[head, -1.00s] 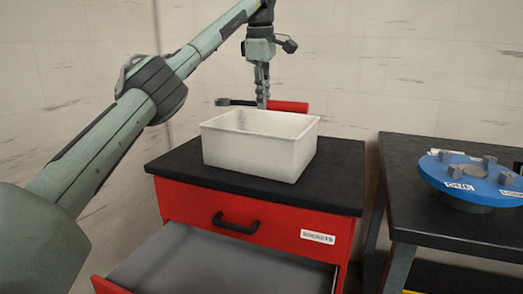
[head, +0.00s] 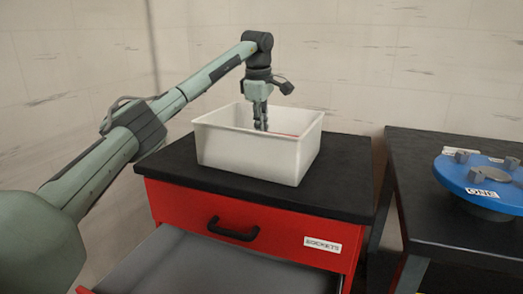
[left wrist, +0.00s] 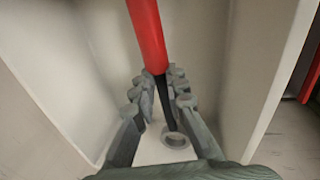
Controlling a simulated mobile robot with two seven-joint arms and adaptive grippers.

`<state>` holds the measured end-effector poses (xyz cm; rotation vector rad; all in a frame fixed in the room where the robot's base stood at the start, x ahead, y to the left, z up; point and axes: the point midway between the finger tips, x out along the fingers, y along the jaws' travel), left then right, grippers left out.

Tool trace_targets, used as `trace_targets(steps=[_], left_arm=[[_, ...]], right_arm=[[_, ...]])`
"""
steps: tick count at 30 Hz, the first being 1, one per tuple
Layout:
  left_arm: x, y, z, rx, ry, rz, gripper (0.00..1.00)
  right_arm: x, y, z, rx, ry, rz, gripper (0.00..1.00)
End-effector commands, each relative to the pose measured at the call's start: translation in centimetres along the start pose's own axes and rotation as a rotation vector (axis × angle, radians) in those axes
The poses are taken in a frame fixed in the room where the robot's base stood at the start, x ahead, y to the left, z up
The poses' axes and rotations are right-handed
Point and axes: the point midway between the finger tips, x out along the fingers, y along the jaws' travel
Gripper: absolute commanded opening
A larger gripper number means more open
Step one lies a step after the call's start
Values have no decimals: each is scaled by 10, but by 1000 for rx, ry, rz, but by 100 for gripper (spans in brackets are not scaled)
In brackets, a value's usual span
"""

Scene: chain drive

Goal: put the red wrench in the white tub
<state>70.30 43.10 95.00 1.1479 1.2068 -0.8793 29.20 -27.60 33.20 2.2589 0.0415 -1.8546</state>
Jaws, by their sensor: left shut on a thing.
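The white tub (head: 250,158) stands upright on the black top of the red cabinet. My left gripper (head: 261,124) reaches down inside the tub, its fingertips below the rim. It is shut on the red wrench (left wrist: 149,38), which shows in the left wrist view with its red handle running up and its dark shaft between the fingers (left wrist: 157,95). A grey ring end (left wrist: 175,138) shows near the tub floor; I cannot tell whether it touches. In the head view only a thin red strip of the wrench (head: 287,135) shows; the front wall hides the rest. My right gripper is not in view.
The red cabinet (head: 240,221) has a black handle, a SOCKETS label and an open drawer (head: 200,265) below. A dark table (head: 425,190) at the right carries a blue round fixture (head: 480,180). The cabinet's black top is clear around the tub.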

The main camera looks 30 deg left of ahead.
Motion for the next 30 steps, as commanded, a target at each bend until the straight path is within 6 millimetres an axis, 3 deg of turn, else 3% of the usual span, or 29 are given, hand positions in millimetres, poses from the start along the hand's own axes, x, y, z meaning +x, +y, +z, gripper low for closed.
trace_targets(steps=[15,26,27,30], left_arm=[[54,-11,1,0,0,0,0],[59,-11,1,-1,-1,3,0],[60,-12,1,-1,0,1,15],[60,-12,1,-1,0,1,28]], right_arm=[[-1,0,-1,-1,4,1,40],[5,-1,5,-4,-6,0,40],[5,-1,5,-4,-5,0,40],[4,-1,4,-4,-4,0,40]])
